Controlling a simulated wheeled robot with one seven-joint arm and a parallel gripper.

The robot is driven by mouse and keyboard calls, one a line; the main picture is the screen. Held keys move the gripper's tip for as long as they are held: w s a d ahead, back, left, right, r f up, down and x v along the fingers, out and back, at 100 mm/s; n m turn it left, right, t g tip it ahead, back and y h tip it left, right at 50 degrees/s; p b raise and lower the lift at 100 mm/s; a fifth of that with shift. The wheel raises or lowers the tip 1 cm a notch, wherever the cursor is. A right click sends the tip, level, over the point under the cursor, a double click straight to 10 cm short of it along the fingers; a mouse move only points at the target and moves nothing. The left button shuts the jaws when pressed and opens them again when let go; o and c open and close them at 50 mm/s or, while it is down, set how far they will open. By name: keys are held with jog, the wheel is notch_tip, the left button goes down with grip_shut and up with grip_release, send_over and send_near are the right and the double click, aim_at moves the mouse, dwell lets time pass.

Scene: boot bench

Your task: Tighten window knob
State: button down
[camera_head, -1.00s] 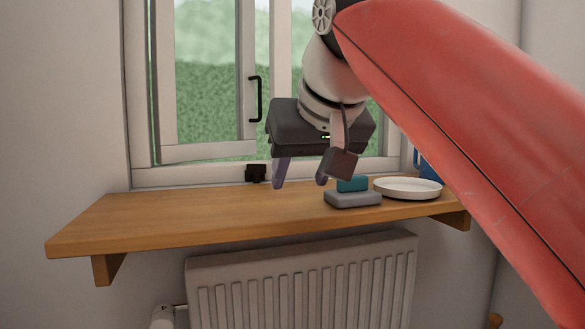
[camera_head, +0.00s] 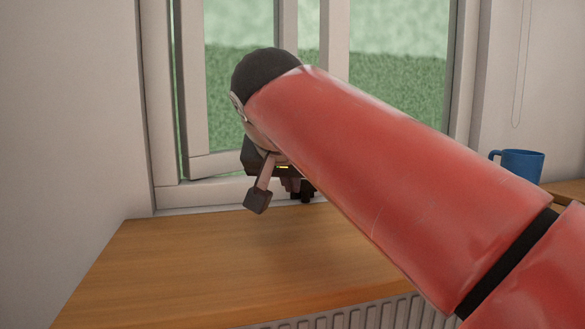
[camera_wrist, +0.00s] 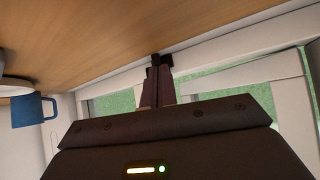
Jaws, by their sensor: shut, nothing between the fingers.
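The small black window knob (camera_head: 308,193) sits low on the white window frame (camera_head: 232,192), just above the wooden sill. My gripper (camera_head: 292,186) is right in front of it, mostly covered by my red arm and dark wrist. The wrist view is upside down. There the knob (camera_wrist: 156,60) shows as a dark piece just beyond my purple-brown fingertips (camera_wrist: 160,72). The fingers are together with nothing between them. The tips look very close to the knob, but I cannot tell whether they touch it. Part of the knob is hidden behind the fingers.
The wooden sill (camera_head: 190,265) is clear at the left. A blue mug (camera_head: 522,166) stands at the right, and it also shows in the wrist view (camera_wrist: 32,110) beside a pale plate (camera_wrist: 14,87). A radiator (camera_head: 370,314) is below the sill. A window sash stands at an angle.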

aim_at(306, 191)
jog(key=x, duration=0.3)
jog(key=shift+w+f, duration=0.3)
jog(key=w, duration=0.1)
jog(key=w+p, duration=0.1)
jog(key=shift+w+d+r, duration=0.2)
jog(key=shift+w, duration=0.1)
jog(key=shift+w+d, duration=0.1)
jog(key=shift+w, duration=0.55)
jog(key=shift+s+f, duration=0.15)
jog(key=shift+s, duration=0.05)
